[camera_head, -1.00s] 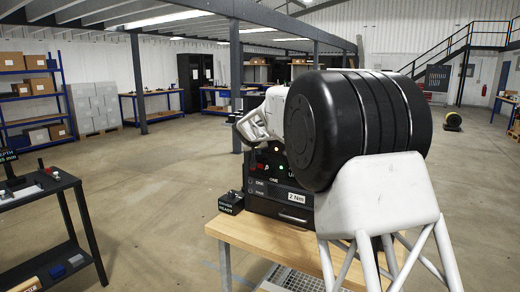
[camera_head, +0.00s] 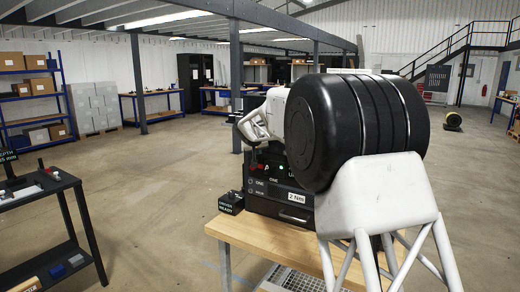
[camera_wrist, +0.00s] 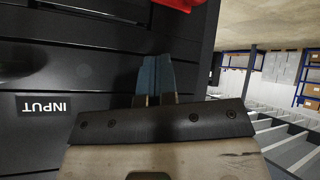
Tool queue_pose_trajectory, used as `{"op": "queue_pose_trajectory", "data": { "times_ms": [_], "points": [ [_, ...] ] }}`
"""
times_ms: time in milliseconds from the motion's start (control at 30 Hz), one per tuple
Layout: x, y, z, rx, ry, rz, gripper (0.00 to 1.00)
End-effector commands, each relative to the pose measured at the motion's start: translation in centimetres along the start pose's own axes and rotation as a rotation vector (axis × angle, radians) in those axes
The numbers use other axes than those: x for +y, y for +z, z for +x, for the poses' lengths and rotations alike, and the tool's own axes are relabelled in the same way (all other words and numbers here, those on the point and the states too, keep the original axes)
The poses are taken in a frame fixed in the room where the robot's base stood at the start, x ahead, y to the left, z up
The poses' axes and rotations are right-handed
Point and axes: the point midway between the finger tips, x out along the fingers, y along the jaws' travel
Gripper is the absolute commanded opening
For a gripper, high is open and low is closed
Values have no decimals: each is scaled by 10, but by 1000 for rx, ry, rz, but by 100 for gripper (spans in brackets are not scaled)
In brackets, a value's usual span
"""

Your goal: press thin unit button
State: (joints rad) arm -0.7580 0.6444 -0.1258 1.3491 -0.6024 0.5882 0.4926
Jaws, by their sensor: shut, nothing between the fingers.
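A black rack of equipment (camera_head: 283,208) stands on the wooden-topped bench, partly hidden behind my arm. Its front has small white labels, a green light (camera_head: 281,167) and a "2 Nm" plate. My gripper (camera_wrist: 155,62) is shut and empty, with its blue-grey fingertips together close to a black slatted panel (camera_wrist: 75,70) in the wrist view. That panel carries an upside-down "INPUT" label (camera_wrist: 45,105). A red part (camera_wrist: 178,4) shows at the top edge, beyond the fingertips. I cannot tell whether the fingers touch anything. The thin unit's button is not clearly identifiable.
A small black labelled box (camera_head: 231,203) sits at the left corner of the bench (camera_head: 255,235). A dark two-level cart (camera_head: 45,205) stands to the left. Open floor lies between the cart and the bench.

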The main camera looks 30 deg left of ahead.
Motion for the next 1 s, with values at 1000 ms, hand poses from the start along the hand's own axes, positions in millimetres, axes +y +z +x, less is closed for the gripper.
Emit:
{"op": "queue_pose_trajectory", "data": {
  "times_ms": [1000],
  "points": [
    [-15,15,-20,0,0,0,0]
  ]
}}
